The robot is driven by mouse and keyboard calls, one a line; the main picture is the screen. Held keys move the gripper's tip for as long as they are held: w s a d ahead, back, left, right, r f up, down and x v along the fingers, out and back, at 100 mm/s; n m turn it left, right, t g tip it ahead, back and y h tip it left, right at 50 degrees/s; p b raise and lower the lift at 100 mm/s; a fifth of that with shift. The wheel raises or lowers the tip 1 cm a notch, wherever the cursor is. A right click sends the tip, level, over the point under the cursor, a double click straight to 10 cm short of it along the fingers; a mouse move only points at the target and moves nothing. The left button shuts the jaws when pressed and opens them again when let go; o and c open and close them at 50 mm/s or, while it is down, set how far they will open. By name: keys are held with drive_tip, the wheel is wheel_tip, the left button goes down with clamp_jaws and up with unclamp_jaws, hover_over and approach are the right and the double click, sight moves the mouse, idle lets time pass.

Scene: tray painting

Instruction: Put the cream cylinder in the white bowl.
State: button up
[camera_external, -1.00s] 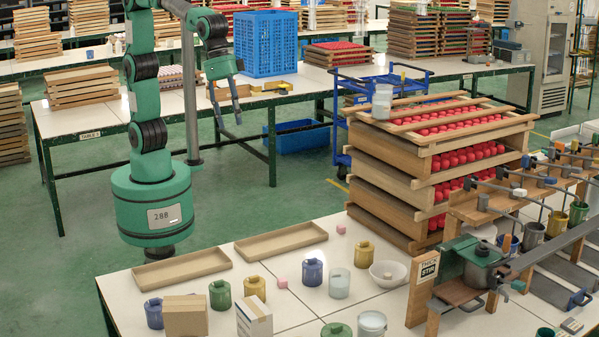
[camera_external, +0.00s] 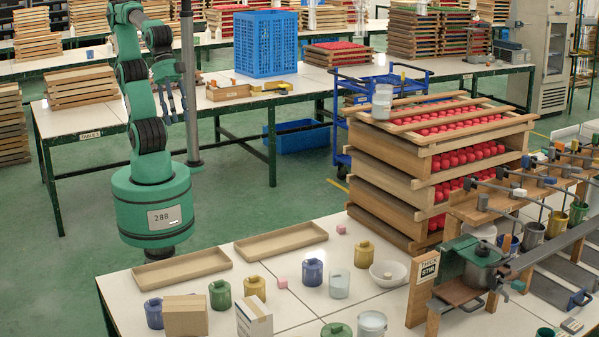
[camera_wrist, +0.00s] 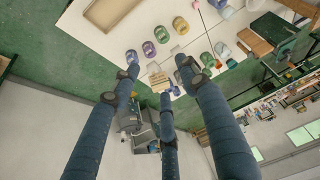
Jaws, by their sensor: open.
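The white bowl (camera_external: 397,273) stands on the near table at the right, beside a yellow jar. A small dark mark shows inside it, too small to name. I cannot pick out the cream cylinder with certainty in either view. My gripper (camera_external: 172,119) is open and empty, raised above the floor beyond the near table and well left of the bowl. In the wrist view its spread fingers (camera_wrist: 160,78) have nothing between them.
Several coloured jars, including a blue one (camera_external: 312,272), stand around the bowl. Two shallow wooden trays (camera_external: 182,268) lie at the table's far edge. Pink cubes (camera_external: 281,282) and cardboard boxes (camera_external: 186,316) lie nearby. A tall tray stack (camera_external: 385,190) rises behind the bowl.

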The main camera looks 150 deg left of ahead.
drive_tip(key=shift+m, duration=0.6)
drive_tip(key=shift+s+d+f, duration=0.2)
drive_tip(key=shift+s+f, duration=0.25)
drive_tip(key=shift+s, duration=0.3)
drive_tip(key=shift+s+d+f, duration=0.25)
drive_tip(key=shift+s+f, duration=0.2)
drive_tip(key=shift+s, duration=0.3)
drive_tip(key=shift+s+d+f, duration=0.2)
drive_tip(key=shift+s+f, duration=0.25)
drive_tip(key=shift+s, duration=0.3)
